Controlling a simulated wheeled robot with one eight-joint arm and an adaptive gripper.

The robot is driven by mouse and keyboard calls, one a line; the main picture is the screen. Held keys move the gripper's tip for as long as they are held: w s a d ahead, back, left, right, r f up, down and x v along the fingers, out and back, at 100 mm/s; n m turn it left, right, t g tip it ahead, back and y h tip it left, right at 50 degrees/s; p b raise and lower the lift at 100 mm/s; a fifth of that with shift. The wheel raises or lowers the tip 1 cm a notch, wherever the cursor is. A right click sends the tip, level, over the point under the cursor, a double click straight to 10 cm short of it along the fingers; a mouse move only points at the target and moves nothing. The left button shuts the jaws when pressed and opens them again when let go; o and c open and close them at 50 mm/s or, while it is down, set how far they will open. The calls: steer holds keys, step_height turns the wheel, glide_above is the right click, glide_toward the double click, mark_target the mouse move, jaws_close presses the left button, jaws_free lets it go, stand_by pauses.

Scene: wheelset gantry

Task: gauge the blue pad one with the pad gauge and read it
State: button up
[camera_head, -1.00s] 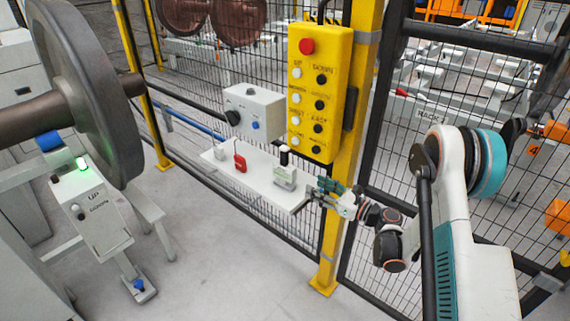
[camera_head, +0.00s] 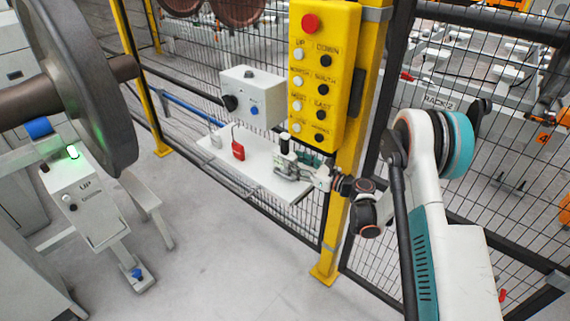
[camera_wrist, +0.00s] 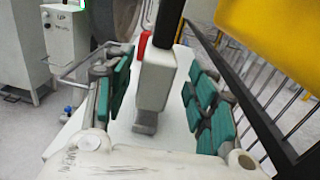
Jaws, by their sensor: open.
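The pad gauge, as I take it, is a light grey block with a dark top (camera_head: 284,146) on the white shelf (camera_head: 218,161). In the wrist view the grey block (camera_wrist: 155,85) stands upright between my teal finger pads. My gripper (camera_head: 299,167) is open around it, with gaps visible on both sides; it also shows in the wrist view (camera_wrist: 161,98). A blue pad (camera_head: 38,127) sits on the grey stand at the left, by the large wheel. Whether it is pad one cannot be told. No gauge reading is legible.
A red padlock-like item (camera_head: 238,150) stands on the shelf left of the gauge. A yellow button box (camera_head: 325,75) hangs on the yellow post above my gripper. A grey control box (camera_head: 253,97) is behind the shelf. Mesh fencing runs behind. The floor (camera_head: 210,245) in front is clear.

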mark_target(285, 158)
steer(key=b+x, duration=0.2)
steer(key=x, duration=0.3)
steer(key=shift+s+f, duration=0.15)
steer(key=shift+s, duration=0.05)
jaws_close()
